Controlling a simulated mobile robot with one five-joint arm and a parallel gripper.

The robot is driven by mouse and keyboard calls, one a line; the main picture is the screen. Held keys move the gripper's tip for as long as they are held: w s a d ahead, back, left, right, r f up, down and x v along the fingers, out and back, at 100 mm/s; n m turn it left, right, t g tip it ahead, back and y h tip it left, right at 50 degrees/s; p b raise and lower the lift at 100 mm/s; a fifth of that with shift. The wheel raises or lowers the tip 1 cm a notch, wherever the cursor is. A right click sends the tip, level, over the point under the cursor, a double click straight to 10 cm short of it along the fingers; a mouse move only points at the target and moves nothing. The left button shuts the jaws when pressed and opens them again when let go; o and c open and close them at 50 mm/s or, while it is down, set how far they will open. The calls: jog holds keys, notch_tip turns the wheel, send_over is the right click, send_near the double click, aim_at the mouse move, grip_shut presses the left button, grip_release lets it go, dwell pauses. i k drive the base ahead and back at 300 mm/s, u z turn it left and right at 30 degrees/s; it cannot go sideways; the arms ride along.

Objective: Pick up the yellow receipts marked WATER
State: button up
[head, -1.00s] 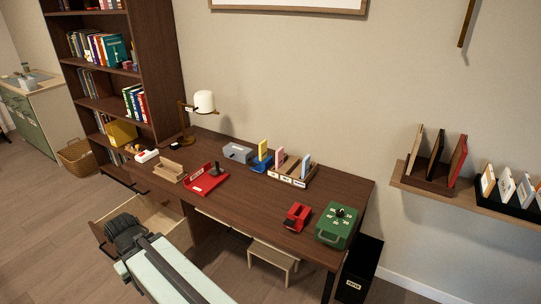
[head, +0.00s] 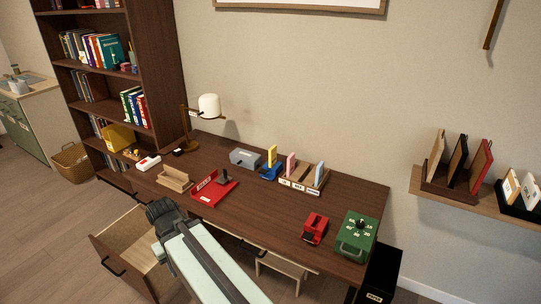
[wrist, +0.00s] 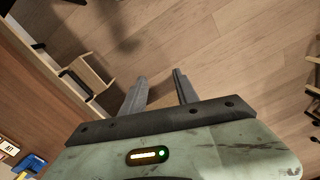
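A yellow slip (head: 272,156), likely the receipts, stands upright in a blue holder (head: 270,171) at the back of the desk. Any writing on the slip is too small to read. Beside it, a wooden sorter (head: 304,184) with small labelled fronts holds a pink slip (head: 291,164) and a pale blue slip (head: 319,174). My gripper (wrist: 160,74) is open and empty in the wrist view, its two fingers apart over bare floor. It is away from the yellow slip. In the head view my arm is at the bottom, in front of the desk; the fingers cannot be made out there.
A drawer (head: 120,247) stands pulled out at the desk's left front. A red tray (head: 214,188), grey box (head: 243,157), red dispenser (head: 315,228), green box (head: 357,236) and lamp (head: 209,106) stand on the desk (head: 270,212). A stool (head: 282,266) is underneath.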

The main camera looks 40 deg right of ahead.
aim_at(272, 151)
jog(key=u, duration=0.05)
jog(key=i, duration=1.2)
jog(key=u, duration=0.05)
